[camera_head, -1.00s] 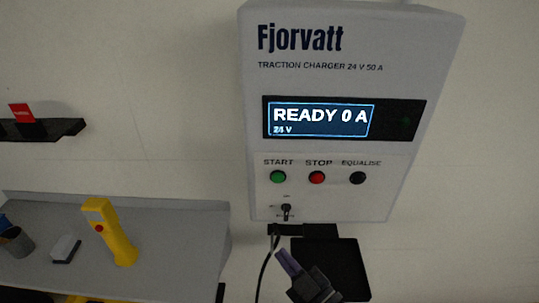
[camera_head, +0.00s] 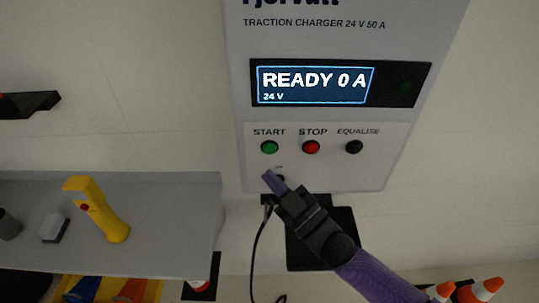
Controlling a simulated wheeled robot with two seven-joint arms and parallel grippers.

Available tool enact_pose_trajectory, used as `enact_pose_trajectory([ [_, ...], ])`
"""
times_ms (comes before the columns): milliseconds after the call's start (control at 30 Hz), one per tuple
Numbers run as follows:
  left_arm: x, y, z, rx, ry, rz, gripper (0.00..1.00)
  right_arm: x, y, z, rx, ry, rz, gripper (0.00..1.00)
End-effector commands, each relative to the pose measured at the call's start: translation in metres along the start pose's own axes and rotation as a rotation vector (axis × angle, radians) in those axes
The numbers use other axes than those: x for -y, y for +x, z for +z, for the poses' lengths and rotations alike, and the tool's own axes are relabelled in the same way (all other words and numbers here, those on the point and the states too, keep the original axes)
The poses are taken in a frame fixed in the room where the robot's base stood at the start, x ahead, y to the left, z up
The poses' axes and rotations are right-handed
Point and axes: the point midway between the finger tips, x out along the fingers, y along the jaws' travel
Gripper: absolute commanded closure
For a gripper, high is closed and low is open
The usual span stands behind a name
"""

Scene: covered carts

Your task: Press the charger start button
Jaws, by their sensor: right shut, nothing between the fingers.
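The traction charger (camera_head: 330,45) hangs on the wall, and its display (camera_head: 314,84) reads READY 0 A, 24 V. Below it sit the green START button (camera_head: 269,147), the red STOP button (camera_head: 311,147) and the black EQUALISE button (camera_head: 354,147). My right gripper (camera_head: 270,178) is shut and empty. In the picture its tips lie just below the START button, over the switch (camera_head: 280,179), which it partly hides. The tips appear apart from the button; their distance from the panel is hard to tell. My left gripper is not in view.
A grey shelf (camera_head: 165,190) at the left carries a yellow handheld device (camera_head: 97,210) and a small block (camera_head: 54,228). A black cable (camera_head: 257,245) hangs under the charger beside a black bracket (camera_head: 305,250). Orange cones (camera_head: 485,289) stand at bottom right.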

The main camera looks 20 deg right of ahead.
Motion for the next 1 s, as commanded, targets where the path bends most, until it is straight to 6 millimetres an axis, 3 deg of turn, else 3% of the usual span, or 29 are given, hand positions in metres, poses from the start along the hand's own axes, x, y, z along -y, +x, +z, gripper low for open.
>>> enact_pose_trajectory([
  [300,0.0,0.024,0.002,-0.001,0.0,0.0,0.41,-0.017,0.024,0.02,0.0,-0.001,0.0,1.0],
  [1000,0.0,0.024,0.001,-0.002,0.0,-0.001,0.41,-0.021,0.028,0.02,0.0,-0.001,0.001,1.0],
])
